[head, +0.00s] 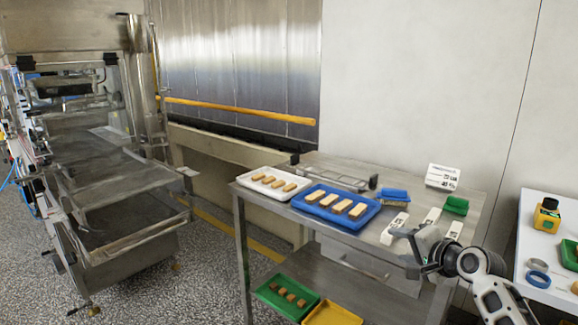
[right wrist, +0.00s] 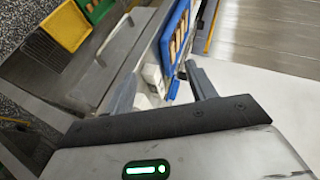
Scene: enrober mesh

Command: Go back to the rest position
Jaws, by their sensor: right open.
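My right gripper (head: 405,252) is open and empty at the front right of the steel table (head: 280,212). In the right wrist view its two fingers (right wrist: 158,84) stand apart, with white blocks showing beyond the gap. In the head view the gripper is close to several white blocks (head: 394,229) with dark markings; I cannot tell whether it touches any. A blue tray (head: 371,213) with several brown bars lies left of the blocks, and it also shows in the right wrist view (right wrist: 167,38). My left gripper is not in view.
A white tray (head: 245,182) of bars, a blue brush (head: 395,195), a green brush (head: 456,205) and a sign (head: 442,176) are on the table. Green (head: 264,294) and yellow (head: 332,315) trays are on the shelf below. A white side table (head: 540,205) is right; a steel machine (head: 115,185) is left.

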